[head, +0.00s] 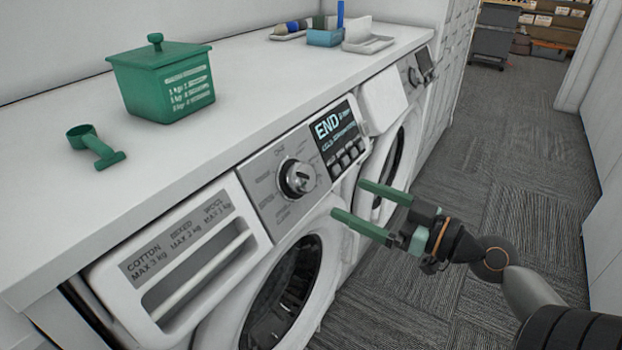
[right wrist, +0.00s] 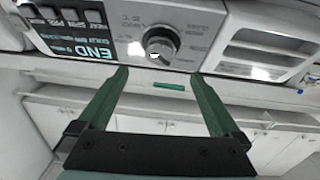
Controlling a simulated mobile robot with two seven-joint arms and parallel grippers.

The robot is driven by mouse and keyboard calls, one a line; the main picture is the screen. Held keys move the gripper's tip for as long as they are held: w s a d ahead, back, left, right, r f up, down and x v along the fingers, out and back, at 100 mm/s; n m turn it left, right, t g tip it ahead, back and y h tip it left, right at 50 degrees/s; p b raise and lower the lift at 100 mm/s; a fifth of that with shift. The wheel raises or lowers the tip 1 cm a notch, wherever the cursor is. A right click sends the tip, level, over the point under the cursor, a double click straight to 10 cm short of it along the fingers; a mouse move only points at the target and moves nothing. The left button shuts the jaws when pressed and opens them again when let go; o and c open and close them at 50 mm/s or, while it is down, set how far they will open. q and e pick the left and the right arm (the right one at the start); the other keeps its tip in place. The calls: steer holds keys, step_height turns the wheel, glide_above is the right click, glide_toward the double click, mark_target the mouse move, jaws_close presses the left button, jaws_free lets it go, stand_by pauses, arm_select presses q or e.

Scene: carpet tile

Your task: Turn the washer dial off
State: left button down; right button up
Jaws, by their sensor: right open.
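The washer dial (head: 298,179) is a round silver knob on the grey control panel of the near washer (head: 210,330). The display (head: 337,132) beside it reads "END". My right gripper (head: 348,201) is open and empty, in front of the washer, to the right of and a little below the dial, apart from it. In the right wrist view, the dial (right wrist: 160,44) shows beyond the open fingertips (right wrist: 158,73), roughly between them. My left gripper is not in view.
A green lidded box (head: 163,80) and a green scoop (head: 95,147) are on the white counter (head: 240,75). A blue holder (head: 325,37) and a white tray (head: 368,42) are farther back. A second washer (head: 395,150) stands beyond. Carpeted floor (head: 520,160) is open at right.

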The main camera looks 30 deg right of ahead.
mark_target(309, 180)
steer(key=p+x, duration=0.4)
steer(key=x, duration=0.4)
steer(key=shift+w+a+r, duration=0.1)
steer(key=shift+w, duration=0.05)
steer(key=shift+w+a+p, duration=0.2)
steer(key=shift+w+p, duration=0.25)
steer(key=shift+w, duration=0.2)
steer(key=shift+w+a, duration=0.15)
steer(key=shift+w, duration=0.15)
